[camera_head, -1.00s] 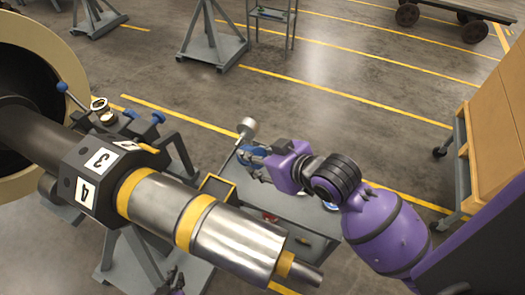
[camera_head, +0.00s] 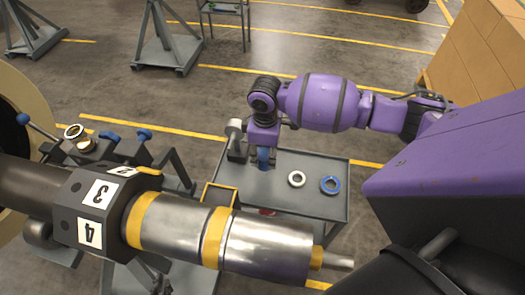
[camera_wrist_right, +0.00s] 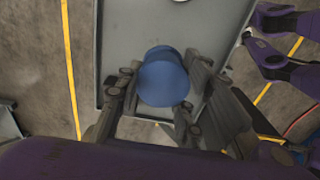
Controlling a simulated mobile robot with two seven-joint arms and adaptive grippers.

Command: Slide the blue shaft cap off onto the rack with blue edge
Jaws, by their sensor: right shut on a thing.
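The blue shaft cap (camera_wrist_right: 163,82) is between the fingers of my right gripper (camera_wrist_right: 160,95) in the right wrist view. In the head view my right gripper (camera_head: 263,162) points down, shut on the cap (camera_head: 263,153), over the left part of a grey cart top (camera_head: 290,170). I cannot tell whether the cap touches the surface. No blue edge can be made out on any rack.
A yellow-edged holder (camera_head: 220,194) stands between cart and shaft. A small shelf rack (camera_head: 225,9) is at the back. Open floor lies behind the cart.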

